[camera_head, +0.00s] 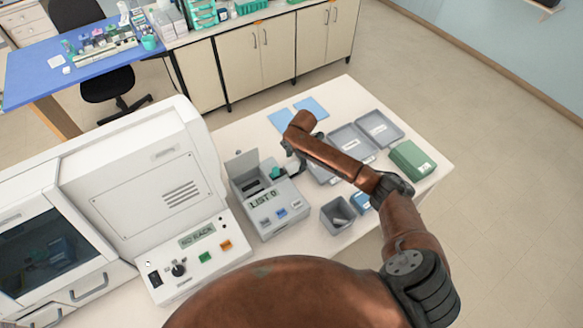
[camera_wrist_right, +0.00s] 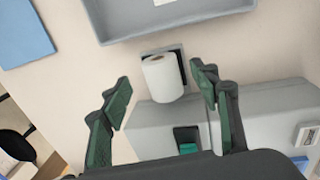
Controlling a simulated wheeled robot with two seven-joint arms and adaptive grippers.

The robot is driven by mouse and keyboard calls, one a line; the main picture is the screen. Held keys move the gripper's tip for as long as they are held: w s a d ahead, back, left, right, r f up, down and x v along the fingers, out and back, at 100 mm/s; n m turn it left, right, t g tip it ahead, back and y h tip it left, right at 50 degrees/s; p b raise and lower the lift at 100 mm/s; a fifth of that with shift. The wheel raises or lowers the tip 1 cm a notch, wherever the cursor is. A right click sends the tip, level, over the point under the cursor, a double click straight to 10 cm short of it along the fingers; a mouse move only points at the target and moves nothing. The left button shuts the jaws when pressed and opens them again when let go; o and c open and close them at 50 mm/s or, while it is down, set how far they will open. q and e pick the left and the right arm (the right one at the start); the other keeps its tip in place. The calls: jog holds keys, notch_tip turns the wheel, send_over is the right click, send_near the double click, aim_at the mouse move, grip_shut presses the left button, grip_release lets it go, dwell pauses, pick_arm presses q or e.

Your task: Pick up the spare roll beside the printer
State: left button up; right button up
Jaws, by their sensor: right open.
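The spare roll (camera_wrist_right: 163,80) is a white cylinder seen in the right wrist view, on a small grey plate with a dark recess (camera_wrist_right: 178,50) beside the printer. The printer (camera_head: 265,205) is a grey box with a "LIST 0" display and its lid up; its grey casing fills the lower right of the wrist view (camera_wrist_right: 150,125). My right gripper (camera_head: 291,165) is beside the printer's far right corner. In the wrist view its open fingers (camera_wrist_right: 160,77) appear on either side of the roll, with gaps; contact is not visible. In the head view the arm and gripper largely hide the roll.
A small grey bin (camera_head: 338,214) is in front. A large white machine (camera_head: 140,185) stands left. Blue sheets (camera_head: 312,108) lie near the table's far edge.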

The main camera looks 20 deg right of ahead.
aim_at(295, 164)
jog(key=shift+w+f+p, duration=0.15)
jog(key=shift+f, duration=0.75)
jog(key=shift+w+f+p, duration=0.1)
jog(key=shift+f+p, duration=0.05)
jog(key=shift+f, duration=0.75)
jog(key=shift+c, duration=0.7)
jog(key=c, duration=1.1)
